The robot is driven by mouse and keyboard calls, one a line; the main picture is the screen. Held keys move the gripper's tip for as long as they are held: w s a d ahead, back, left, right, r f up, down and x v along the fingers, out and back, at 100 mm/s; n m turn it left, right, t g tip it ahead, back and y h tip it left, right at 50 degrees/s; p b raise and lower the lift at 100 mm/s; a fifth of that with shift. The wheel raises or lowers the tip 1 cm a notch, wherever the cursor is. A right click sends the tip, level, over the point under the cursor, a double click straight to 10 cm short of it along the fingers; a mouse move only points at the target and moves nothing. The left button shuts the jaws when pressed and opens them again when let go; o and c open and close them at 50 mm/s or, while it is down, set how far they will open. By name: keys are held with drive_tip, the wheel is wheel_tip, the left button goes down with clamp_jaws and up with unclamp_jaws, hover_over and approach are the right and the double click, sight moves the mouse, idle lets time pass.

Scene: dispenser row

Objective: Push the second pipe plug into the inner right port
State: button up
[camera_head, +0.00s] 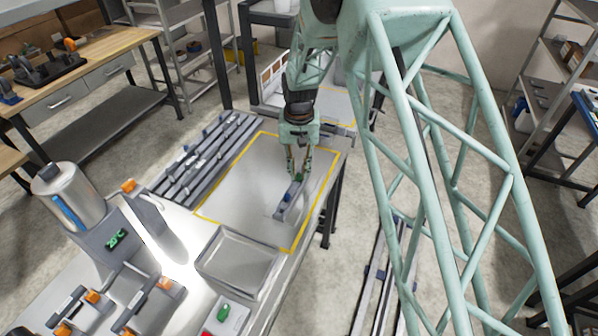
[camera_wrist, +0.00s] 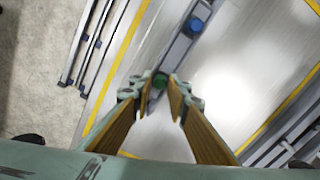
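A long grey pipe fixture (camera_head: 285,207) lies on the table inside the yellow outline; it also shows in the wrist view (camera_wrist: 176,52). A round blue plug (camera_wrist: 194,25) sits on the fixture farther along it. A small green plug (camera_wrist: 159,81) shows at the near end, between my fingertips. My gripper (camera_head: 299,176) points down over the far end of the fixture, and its fingertips (camera_wrist: 161,88) appear to close on both sides of the green plug. Whether the green plug is seated in a port cannot be made out. The ports are too small or hidden to tell apart.
A shallow metal tray (camera_head: 238,262) stands in front of the outlined area. Grey rails (camera_head: 205,155) lie left of the outline.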

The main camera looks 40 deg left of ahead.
sight(300, 175)
drive_tip(key=o, duration=0.3)
drive_tip(key=shift+o, duration=0.2)
drive_tip(key=shift+r, duration=0.1)
wheel_tip(300, 175, up, 12)
idle(0.7)
drive_tip(key=shift+d, duration=0.1)
idle(0.8)
